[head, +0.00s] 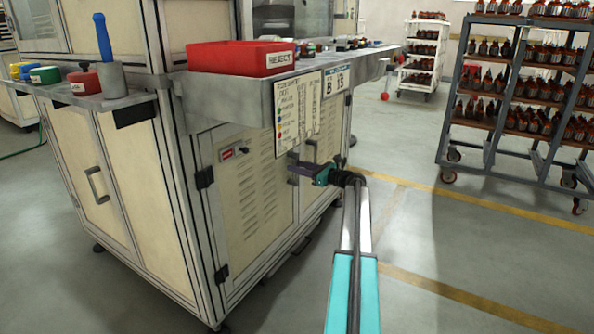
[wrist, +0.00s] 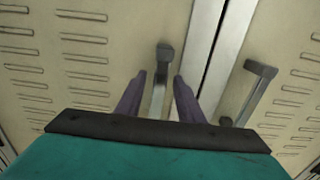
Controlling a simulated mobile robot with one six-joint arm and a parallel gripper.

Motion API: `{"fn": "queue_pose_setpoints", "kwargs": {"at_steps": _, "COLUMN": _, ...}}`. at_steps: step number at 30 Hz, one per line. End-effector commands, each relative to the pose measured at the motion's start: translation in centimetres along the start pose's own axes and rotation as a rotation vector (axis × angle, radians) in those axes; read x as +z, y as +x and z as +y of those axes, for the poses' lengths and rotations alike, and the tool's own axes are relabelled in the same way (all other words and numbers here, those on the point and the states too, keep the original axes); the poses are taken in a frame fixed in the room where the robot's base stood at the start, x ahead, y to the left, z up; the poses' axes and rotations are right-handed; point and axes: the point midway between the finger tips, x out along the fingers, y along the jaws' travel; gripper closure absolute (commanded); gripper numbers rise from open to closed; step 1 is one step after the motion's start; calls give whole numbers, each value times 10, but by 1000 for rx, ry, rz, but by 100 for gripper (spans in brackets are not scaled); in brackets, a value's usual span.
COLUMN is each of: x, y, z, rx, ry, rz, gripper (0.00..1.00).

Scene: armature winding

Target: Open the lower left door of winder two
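The lower left door (head: 252,212) of the cabinet is a cream louvred panel with dark hinges on its left edge. It looks shut, flush with the frame. In the wrist view the same door (wrist: 100,65) fills the left side, and its upright grey bar handle (wrist: 160,90) stands near the door's right edge. My gripper (head: 293,170) is at this handle in the head view. In the wrist view my gripper (wrist: 160,85) is open, with one dark finger on each side of the handle. A gap shows on the left; contact on the right is unclear. My gripper's body hides the handle's lower end.
The right door (wrist: 285,95) with its own handle (wrist: 250,92) is close to the right finger. A shelf with a red reject bin (head: 238,58) overhangs the doors. The floor (head: 460,260) to the right is clear; loaded racks (head: 520,90) stand behind.

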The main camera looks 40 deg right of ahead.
Motion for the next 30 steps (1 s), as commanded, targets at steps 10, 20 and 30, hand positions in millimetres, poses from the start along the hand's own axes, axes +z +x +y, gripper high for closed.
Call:
{"fn": "queue_pose_setpoints", "kwargs": {"at_steps": 10, "x": 0, "y": 6, "z": 0, "rx": 1, "ry": 0, "rz": 0, "gripper": 66}}
{"fn": "queue_pose_setpoints", "kwargs": {"at_steps": 20, "x": 0, "y": 6, "z": 0, "rx": 0, "ry": -1, "rz": 0, "gripper": 100}}
{"fn": "queue_pose_setpoints", "kwargs": {"at_steps": 30, "x": 1, "y": 5, "z": 2, "rx": -2, "ry": 0, "rz": 0, "gripper": 100}}
